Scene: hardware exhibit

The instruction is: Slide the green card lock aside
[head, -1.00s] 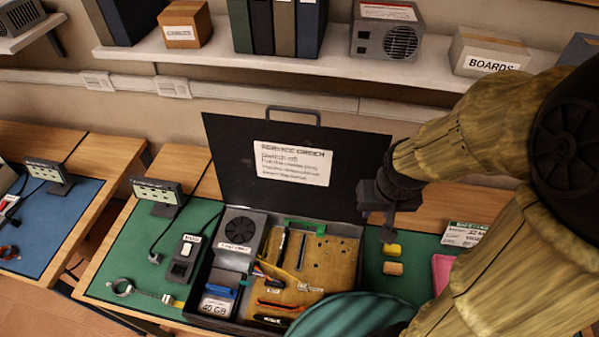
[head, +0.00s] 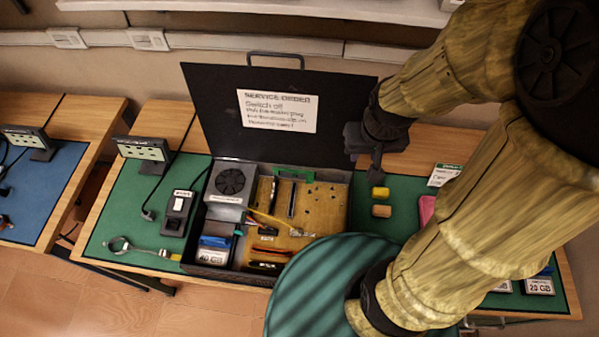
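The open black case (head: 226,272) stands on the green mat. A green piece (head: 293,173), which looks like the card lock, lies along the inner back edge of the case, above the tan board (head: 322,205). A dark slot strip (head: 291,199) runs down the board below it. My gripper (head: 376,174) points down to the right of the case, apart from the green piece and above the mat near a yellow block. Its fingers show as one narrow dark shape, so their opening cannot be told.
The raised lid (head: 215,105) stands behind the case. A yellow block (head: 380,192) and a tan block (head: 381,211) lie right of it. A switch box (head: 177,213), power strip (head: 143,150) and wrist strap (head: 145,249) are at left. My own body hides the case's front right.

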